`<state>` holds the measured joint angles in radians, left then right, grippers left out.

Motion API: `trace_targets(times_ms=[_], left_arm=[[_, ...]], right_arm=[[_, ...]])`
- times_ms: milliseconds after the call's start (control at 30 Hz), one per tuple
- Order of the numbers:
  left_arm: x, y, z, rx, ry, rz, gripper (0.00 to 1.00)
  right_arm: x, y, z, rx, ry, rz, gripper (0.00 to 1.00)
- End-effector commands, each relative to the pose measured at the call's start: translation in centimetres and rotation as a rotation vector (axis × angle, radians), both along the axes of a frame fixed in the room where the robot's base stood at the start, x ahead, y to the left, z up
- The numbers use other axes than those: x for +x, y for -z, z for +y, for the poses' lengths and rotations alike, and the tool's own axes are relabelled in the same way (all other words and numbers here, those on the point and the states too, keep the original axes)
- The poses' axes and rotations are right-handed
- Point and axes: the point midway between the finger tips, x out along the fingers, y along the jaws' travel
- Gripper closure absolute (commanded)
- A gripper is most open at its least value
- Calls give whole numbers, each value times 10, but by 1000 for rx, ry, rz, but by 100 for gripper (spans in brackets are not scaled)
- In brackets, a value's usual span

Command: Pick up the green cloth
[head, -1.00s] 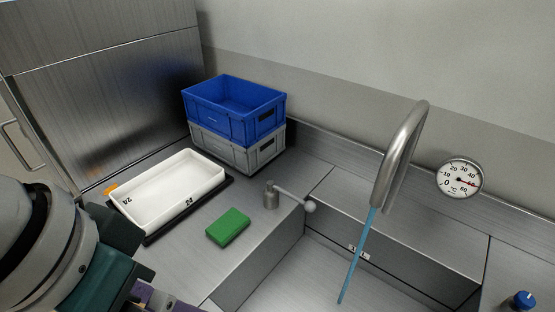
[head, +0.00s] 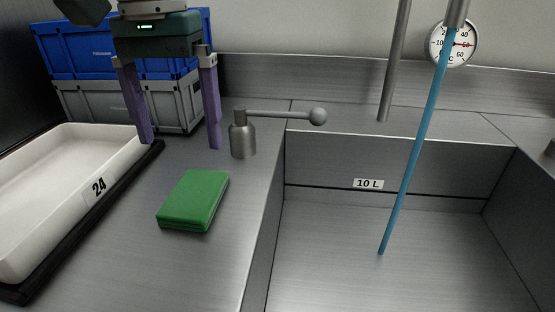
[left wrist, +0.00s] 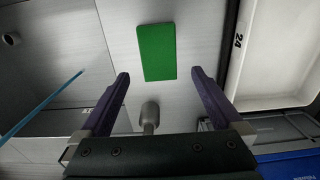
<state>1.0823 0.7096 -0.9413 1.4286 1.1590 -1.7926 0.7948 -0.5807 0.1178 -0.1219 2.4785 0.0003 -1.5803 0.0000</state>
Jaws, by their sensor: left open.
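The green cloth (head: 194,201) lies as a flat folded block on the metal counter, left of the sink. It also shows in the left wrist view (left wrist: 157,52), beyond my fingertips and roughly in line with the gap between them. My left gripper (head: 181,146) is open and empty, with two purple fingers pointing down. In the head view it is behind the cloth, in front of the crates. In the left wrist view, its fingers (left wrist: 160,75) are spread wide. My right gripper does not show.
A metal tap lever (head: 243,138) stands just behind the cloth, close to my left gripper. A white tray (head: 98,189) on a black base lies left. Blue (head: 70,48) and grey (head: 90,106) crates are stacked behind. The sink (head: 370,270), with blue water stream (head: 414,150), is right.

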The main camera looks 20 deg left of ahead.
Motion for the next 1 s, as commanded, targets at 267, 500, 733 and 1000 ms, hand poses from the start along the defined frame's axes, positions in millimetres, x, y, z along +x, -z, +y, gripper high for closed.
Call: trace_targets(times_ms=[267,500,733,1000], left_arm=[[-1,38,0,1,1,2,0],[-3,69,0,2,2,3,0],[-3,92,0,2,2,0,0],[-2,92,0,1,4,-1,8]], right_arm=[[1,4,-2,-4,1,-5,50],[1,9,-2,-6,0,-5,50],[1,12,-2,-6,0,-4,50],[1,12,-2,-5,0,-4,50]])
